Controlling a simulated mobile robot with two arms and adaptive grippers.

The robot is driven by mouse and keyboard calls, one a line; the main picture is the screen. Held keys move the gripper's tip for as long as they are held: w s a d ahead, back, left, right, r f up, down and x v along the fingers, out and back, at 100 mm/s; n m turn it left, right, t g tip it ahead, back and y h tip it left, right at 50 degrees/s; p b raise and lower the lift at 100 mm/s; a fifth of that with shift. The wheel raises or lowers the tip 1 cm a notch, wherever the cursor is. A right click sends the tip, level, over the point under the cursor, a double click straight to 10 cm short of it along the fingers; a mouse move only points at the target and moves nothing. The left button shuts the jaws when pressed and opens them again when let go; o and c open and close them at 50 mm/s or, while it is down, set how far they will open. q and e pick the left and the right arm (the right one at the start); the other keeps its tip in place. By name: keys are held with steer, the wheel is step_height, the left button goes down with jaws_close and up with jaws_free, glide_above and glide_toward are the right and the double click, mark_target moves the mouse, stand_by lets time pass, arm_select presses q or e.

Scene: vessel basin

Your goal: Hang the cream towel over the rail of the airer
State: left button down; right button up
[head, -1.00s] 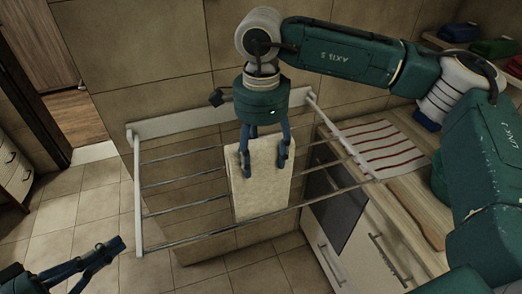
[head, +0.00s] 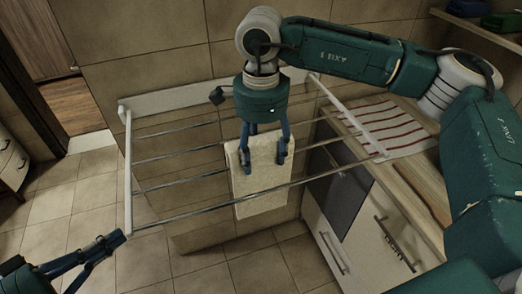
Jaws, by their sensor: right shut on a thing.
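The cream towel (head: 259,203) hangs from my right gripper (head: 263,162), whose two blue fingers are shut on its upper part. The airer (head: 129,180) is a white frame on the wall with several thin metal rails. The towel is at the middle of the airer, and the outermost rail (head: 190,213) meets its lower half. Whether the towel rests on any rail, I cannot tell. My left gripper (head: 117,238) is low at the left, near the airer's front left corner, apart from the towel; its finger gap is unclear.
A wooden counter (head: 408,171) with a red-striped cloth (head: 393,132) is to the right of the airer. Below it are an oven (head: 338,184) and pale cabinet fronts (head: 360,235). Tiled floor (head: 60,225) is open at the left, by a doorway.

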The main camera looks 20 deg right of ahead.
mark_target(261, 165)
steer(key=shift+f+b, duration=1.65)
steer(key=shift+f, duration=0.45)
